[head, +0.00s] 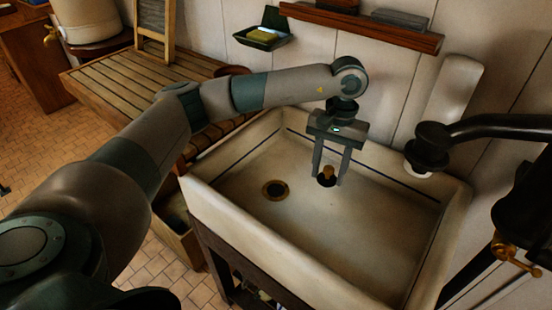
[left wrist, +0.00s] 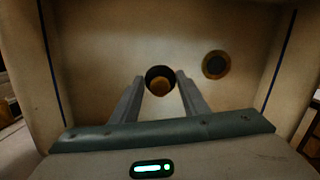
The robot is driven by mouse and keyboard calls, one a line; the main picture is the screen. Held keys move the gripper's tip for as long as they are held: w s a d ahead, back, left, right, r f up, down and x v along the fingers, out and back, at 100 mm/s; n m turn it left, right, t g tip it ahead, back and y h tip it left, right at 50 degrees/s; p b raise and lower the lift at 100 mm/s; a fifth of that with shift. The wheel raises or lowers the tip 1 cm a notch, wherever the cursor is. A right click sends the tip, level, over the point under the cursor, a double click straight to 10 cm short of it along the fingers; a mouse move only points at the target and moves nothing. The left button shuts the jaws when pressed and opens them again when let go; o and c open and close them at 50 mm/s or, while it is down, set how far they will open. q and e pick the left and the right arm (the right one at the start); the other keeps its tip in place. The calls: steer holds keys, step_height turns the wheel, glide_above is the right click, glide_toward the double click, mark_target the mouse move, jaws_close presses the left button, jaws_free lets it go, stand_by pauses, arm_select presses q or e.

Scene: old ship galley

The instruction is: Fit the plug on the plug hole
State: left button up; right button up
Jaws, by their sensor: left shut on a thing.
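The plug (head: 327,177) is a dark stopper with a brown knob on top. My left gripper (head: 329,181) is shut on it inside the sink, with a finger on each side. The left wrist view also shows the plug (left wrist: 159,82) between the two fingertips (left wrist: 160,80). The plug hole (head: 275,190) is a brass-rimmed dark drain in the sink floor, left of the plug in the head view. In the left wrist view the plug hole (left wrist: 216,65) lies to the right of the plug, apart from it. I cannot tell whether the plug touches the sink floor. My right gripper is not in view.
The white sink (head: 245,218) has raised walls around the gripper. A black pump spout (head: 432,150) overhangs its right side. A slatted wooden board (head: 135,75) lies to the left. A soap dish (head: 263,38) and a wooden shelf (head: 365,27) are on the back wall.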

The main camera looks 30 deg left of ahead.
arm_select(q)
steer(key=n+p, duration=0.1)
steer(key=a+n+p, duration=0.1)
steer(key=n, duration=0.1)
steer(key=w+n+p, duration=0.1)
steer(key=n, duration=0.1)
steer(key=shift+w+a+f+h, duration=0.1)
steer(key=shift+a+h, duration=0.15)
steer(key=shift+h, duration=0.05)
steer(key=a+f+n+t+p, duration=0.1)
steer(key=a+f+n+p, duration=0.1)
steer(key=a+n+p, duration=0.3)
steer(key=a+f+n+t+p, duration=0.1)
steer(key=a+f+n+p, duration=0.2)
steer(key=a+n, duration=0.6)
steer(key=s+n+p, duration=0.1)
steer(key=n+p, duration=0.1)
steer(key=n, duration=0.3)
steer(key=shift+f, duration=0.1)
steer(key=shift+f, duration=0.1)
